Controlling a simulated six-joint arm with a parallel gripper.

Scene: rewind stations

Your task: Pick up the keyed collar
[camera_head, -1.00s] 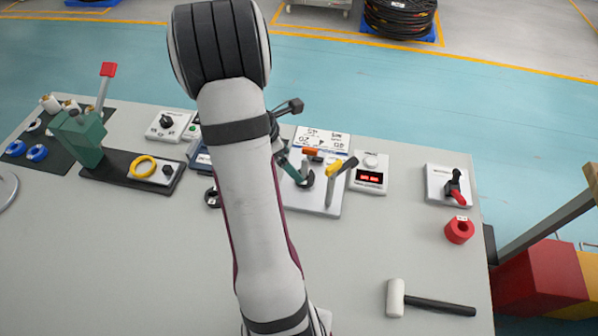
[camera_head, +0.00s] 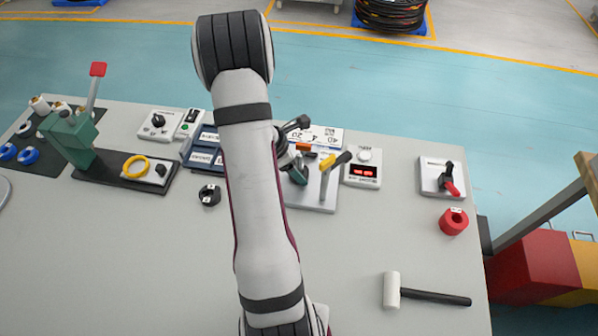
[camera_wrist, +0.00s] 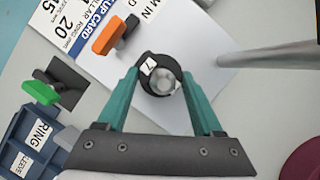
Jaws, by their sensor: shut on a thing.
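In the wrist view, a dark ring-shaped collar (camera_wrist: 146,80) with a white mark sits between the teal fingers of my gripper (camera_wrist: 160,82). It is around a silver post or core, over a pale plate. My gripper is shut on this collar. In the head view, my gripper (camera_head: 298,172) is at the pale plate (camera_head: 318,204) right of my arm; the held collar is mostly hidden there. Another black collar (camera_head: 209,195) with a white mark lies on the table left of my arm. A red collar (camera_head: 453,221) lies at the right.
A yellow-handled lever (camera_head: 326,163) stands close right of my gripper. An orange handle (camera_wrist: 110,33) is near the collar. Blue label bins (camera_head: 203,150) are left of my arm. A mallet (camera_head: 430,296) lies front right. The front left table is clear.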

